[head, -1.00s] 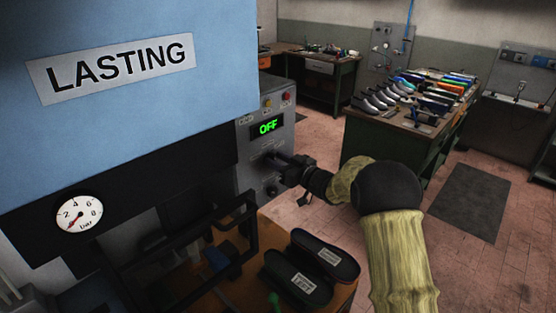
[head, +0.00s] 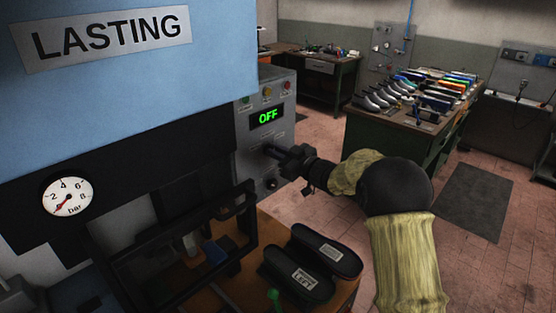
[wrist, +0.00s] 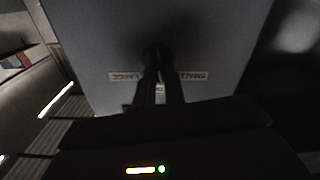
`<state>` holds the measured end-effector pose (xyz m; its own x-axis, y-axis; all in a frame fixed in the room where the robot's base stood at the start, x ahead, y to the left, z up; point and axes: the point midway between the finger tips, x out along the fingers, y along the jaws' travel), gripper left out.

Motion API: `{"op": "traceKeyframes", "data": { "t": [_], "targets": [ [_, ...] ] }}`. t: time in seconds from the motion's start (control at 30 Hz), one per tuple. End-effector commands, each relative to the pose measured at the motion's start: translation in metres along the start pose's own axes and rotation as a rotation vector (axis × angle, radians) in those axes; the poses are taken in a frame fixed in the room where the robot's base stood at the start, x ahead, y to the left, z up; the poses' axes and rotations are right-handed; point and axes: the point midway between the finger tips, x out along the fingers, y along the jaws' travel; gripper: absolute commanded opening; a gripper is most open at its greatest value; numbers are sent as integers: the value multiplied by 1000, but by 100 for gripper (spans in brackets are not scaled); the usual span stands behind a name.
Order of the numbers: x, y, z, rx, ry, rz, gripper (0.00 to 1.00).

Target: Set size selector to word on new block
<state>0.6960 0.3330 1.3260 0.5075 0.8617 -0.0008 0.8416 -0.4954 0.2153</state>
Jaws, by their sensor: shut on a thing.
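The size selector is a dark knob (wrist: 153,52) on the grey control panel (head: 250,155). My gripper (head: 274,152) reaches it from the right, and its fingers (wrist: 158,75) are closed on the knob in the wrist view. Upside-down labels flank the knob, apparently SMALL (wrist: 188,76) and LARGE (wrist: 126,76); a middle label is mostly covered. The knob's pointing direction is too dark to tell. Two black sole-shaped blocks lie on the wooden top: the near block (head: 283,262) has a white label that seems to read LEFT, the far block (head: 345,262) a label too small to read.
The display (head: 268,117) reads OFF in green, with coloured lamps above. A second knob (head: 271,184) sits lower on the panel.

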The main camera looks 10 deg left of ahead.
Motion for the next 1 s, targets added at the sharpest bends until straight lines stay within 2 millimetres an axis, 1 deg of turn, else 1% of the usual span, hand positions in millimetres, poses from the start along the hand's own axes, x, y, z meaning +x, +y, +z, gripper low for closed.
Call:
{"op": "traceKeyframes", "data": {
  "t": [0.03,0.4,0.6,0.8,1.0],
  "targets": [
    [0,-2,6,-37,4,1,0],
    [0,-5,6,-348,4,2,0],
    [0,-6,5,-481,2,2,0],
    [0,-6,3,-560,3,1,0],
    [0,-6,2,-585,1,1,0]
  ]
}}
